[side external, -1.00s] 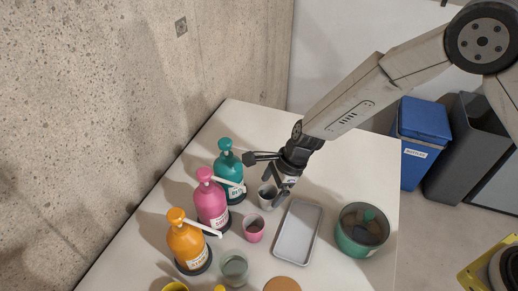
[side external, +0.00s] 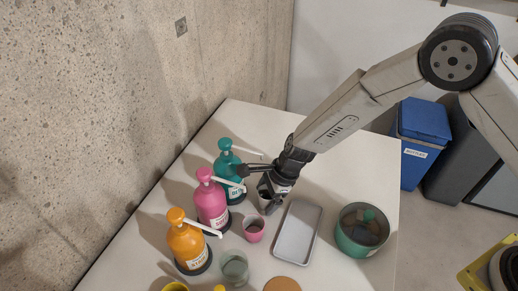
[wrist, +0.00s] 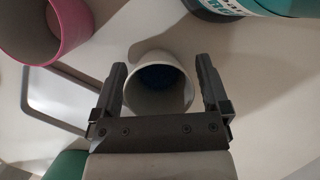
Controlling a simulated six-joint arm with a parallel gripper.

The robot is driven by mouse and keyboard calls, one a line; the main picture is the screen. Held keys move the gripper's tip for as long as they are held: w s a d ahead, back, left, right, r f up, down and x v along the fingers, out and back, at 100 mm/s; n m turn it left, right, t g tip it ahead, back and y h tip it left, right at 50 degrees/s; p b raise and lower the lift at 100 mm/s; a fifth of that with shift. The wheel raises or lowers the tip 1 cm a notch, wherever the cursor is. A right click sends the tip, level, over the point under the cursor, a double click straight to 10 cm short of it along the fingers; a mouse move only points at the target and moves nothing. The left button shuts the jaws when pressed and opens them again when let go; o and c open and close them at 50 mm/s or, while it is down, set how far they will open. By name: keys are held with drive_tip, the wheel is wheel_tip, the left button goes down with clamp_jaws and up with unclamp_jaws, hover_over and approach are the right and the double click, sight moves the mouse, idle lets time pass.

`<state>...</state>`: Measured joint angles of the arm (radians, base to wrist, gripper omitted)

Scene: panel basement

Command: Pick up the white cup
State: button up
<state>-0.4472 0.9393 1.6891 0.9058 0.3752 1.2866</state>
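The white cup (wrist: 159,65) stands upright on the table in the wrist view, with something dark blue inside. It lies between the two fingers of my gripper (wrist: 162,75), which is open with a gap on either side of the cup. In the side external view my gripper (side external: 268,194) is low over the cup and hides most of it. I cannot tell there whether the fingers touch it.
A pink cup (side external: 254,229) stands close by, before the pink bottle (side external: 212,200). Teal (side external: 229,171) and orange (side external: 188,244) pump bottles line the left. A grey tray (side external: 299,233) and green bowl (side external: 361,230) are to the right.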

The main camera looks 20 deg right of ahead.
drive_tip(key=c, duration=1)
drive_tip(key=shift+o, duration=0.2)
drive_tip(key=shift+r, duration=0.1)
drive_tip(key=shift+r, duration=1.05)
drive_tip(key=s+d+r, duration=0.6)
drive_tip(key=s+r, duration=0.4)
drive_tip(key=s, duration=0.2)
drive_tip(key=shift+s+r, duration=0.3)
drive_tip(key=shift+r, duration=0.05)
